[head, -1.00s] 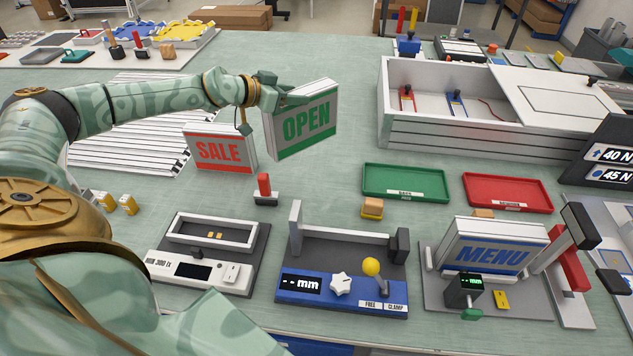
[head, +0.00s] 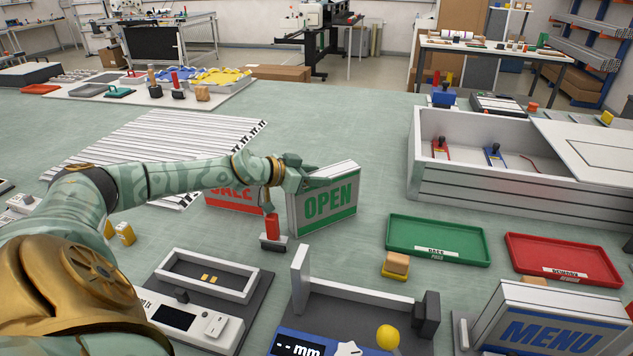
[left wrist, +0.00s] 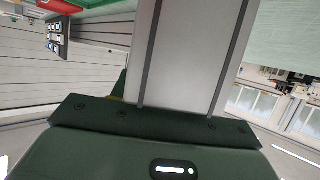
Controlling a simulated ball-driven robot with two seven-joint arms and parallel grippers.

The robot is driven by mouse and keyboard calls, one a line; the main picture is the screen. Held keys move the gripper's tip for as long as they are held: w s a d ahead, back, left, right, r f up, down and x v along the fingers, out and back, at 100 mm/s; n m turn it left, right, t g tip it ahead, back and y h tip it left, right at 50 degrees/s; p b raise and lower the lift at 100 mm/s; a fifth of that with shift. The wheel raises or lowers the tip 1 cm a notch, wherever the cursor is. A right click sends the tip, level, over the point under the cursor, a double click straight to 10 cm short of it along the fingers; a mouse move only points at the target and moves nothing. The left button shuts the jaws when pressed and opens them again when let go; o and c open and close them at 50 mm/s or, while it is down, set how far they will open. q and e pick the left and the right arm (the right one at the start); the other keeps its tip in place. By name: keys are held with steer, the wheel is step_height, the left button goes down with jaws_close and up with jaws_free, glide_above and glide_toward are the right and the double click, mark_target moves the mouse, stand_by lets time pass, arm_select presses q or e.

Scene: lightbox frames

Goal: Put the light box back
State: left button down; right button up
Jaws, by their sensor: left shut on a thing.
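In the left wrist view the light box (left wrist: 185,60) is a pale slab between two dark edges, running up from the dark green gripper. The SALE light box (head: 233,197), with red letters, is behind it to the left, partly hidden by my arm. The MENU light box (head: 555,325) is at the lower right. My right gripper is not in view.
A red-handled tool (head: 271,232) stands close in front of the OPEN box. A green tray (head: 400,240) and a red tray (head: 520,262) lie to the right, before a large white open case (head: 450,188). White slats (head: 150,145) lie behind my arm. Bare table lies behind the OPEN box.

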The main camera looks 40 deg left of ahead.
arm_select(q)
steer(key=shift+r, duration=0.15)
steer(key=c, duration=0.7)
jaws_free()
steer(key=shift+f, duration=0.2)
steer(key=shift+r, duration=0.15)
